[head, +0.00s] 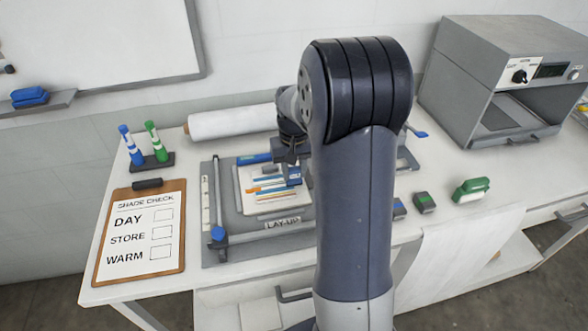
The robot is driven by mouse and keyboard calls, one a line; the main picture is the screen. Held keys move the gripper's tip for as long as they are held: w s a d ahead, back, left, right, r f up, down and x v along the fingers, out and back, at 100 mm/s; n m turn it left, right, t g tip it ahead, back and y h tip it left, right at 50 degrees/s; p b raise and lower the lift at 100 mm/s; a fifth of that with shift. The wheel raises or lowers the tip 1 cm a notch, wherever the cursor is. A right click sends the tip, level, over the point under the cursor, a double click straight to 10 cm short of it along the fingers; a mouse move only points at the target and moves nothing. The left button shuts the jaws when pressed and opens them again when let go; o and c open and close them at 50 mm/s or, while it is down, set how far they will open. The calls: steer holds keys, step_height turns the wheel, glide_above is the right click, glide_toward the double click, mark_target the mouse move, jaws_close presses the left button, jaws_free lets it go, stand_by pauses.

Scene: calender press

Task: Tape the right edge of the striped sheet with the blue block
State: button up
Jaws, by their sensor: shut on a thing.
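The striped sheet (258,205) is white with blue, orange and grey stripes, and lies on the grey lay-up board (229,222). My gripper (291,163) is over the sheet's upper right part, shut on the blue block (294,176). The block is held upright at or just above the sheet's right side; I cannot tell whether it touches. My arm hides the area just right of the sheet, including part of the board.
A blue-handled bar (218,200) runs along the board's left side. A clipboard (140,230), a marker stand (153,161) and a white roll (232,122) are nearby. A grey machine (500,85) stands at the right. Small dark blocks (424,202) and a green-topped dispenser (471,190) sit right of my arm.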

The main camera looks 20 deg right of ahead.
steer(key=shift+r+p, duration=3)
steer(key=shift+r, duration=1)
steer(key=shift+d+f, duration=0.1)
